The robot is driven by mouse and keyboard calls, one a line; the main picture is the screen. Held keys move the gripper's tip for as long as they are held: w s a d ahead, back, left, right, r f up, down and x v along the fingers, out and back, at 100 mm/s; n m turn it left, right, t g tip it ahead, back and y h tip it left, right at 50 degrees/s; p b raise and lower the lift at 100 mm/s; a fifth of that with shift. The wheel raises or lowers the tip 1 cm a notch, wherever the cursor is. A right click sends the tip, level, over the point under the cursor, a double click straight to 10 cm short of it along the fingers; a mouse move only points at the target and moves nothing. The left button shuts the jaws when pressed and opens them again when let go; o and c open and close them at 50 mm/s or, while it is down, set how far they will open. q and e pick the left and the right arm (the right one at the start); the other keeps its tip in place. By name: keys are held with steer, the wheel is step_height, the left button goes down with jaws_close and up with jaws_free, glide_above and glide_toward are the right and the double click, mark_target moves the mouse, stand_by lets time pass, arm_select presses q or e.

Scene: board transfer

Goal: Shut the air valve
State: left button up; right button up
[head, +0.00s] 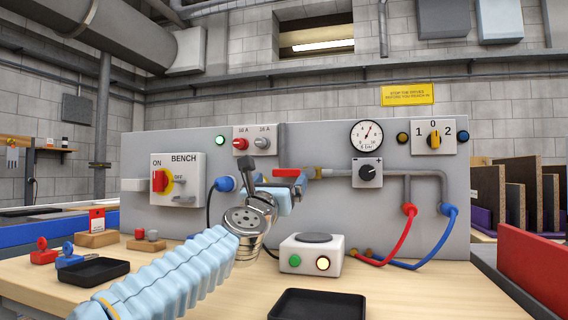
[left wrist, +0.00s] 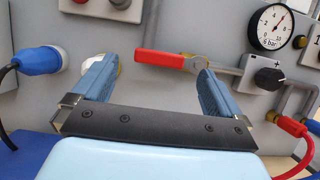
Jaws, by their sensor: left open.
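The air valve has a red lever handle (head: 287,173) on the grey panel. The lever lies about level, its pivot at the right end, where a brass fitting meets the grey pipe. In the left wrist view the red handle (left wrist: 162,59) shows between and beyond the two blue fingers. My left gripper (head: 275,187) is open and empty, just in front of the lever and slightly below it. Its fingers (left wrist: 155,78) straddle the handle in the picture; contact cannot be told. The arm and wrist hide part of the panel below. My right gripper is not in view.
A pressure gauge (head: 366,135) and a black knob (head: 370,171) sit right of the valve. A blue plug (head: 225,184) and bench switch (head: 177,180) are at left. A button box (head: 311,254) and black trays (head: 92,271) stand on the wooden bench (head: 420,285).

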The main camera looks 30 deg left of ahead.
mark_target(286, 172)
arm_select(q)
steer(key=p+x, duration=0.1)
steer(key=x, duration=0.3)
steer(key=shift+p, duration=0.35)
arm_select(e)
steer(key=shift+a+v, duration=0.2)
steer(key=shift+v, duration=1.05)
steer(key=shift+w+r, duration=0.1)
arm_select(q)
steer(key=c, duration=1.5)
